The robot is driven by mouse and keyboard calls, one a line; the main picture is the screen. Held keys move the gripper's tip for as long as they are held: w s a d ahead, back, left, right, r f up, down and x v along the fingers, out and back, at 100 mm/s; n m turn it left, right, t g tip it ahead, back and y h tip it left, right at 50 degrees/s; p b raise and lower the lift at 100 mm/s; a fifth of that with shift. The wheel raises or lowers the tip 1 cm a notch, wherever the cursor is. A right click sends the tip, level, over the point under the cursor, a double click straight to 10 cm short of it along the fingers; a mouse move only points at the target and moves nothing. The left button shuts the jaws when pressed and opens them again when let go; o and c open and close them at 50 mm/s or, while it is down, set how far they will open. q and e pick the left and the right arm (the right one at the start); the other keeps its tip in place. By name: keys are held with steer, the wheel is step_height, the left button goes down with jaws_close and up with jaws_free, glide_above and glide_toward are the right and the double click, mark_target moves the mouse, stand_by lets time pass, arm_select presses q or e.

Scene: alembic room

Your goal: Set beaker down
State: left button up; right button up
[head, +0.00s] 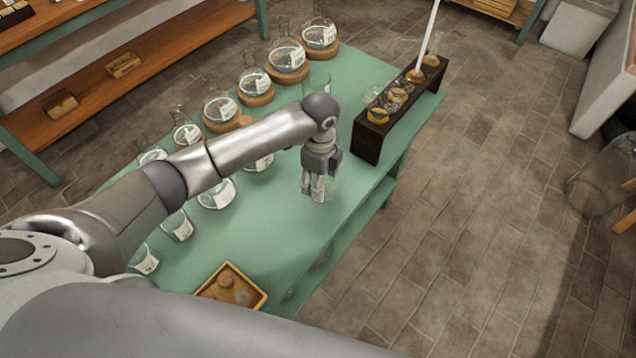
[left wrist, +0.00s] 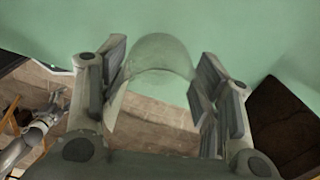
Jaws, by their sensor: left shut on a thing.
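My left gripper (head: 316,192) is above the green table (head: 285,225), near its right edge, pointing down. It is shut on a clear glass beaker (head: 330,188), which shows faintly between and beside the fingers. In the left wrist view the beaker's rounded glass (left wrist: 158,52) sits between the two finger pads (left wrist: 160,88), with green tabletop beyond it. The beaker looks empty. I cannot tell whether its base touches the table.
A dark wooden rack (head: 366,143) with small flasks stands just right of the gripper. Labelled beakers (head: 216,194) and round flasks on cork rings (head: 287,58) line the table's left side. A wooden tray (head: 207,293) sits at the near end. Bare tabletop lies between gripper and tray.

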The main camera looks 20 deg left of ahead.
arm_select(q)
steer(key=shift+a+f, duration=0.2)
steer(key=shift+f, duration=1.55)
steer(key=o, duration=1.4)
steer(key=shift+f, duration=0.1)
step_height(320, 180, up, 12)
steer(key=shift+b, duration=0.45)
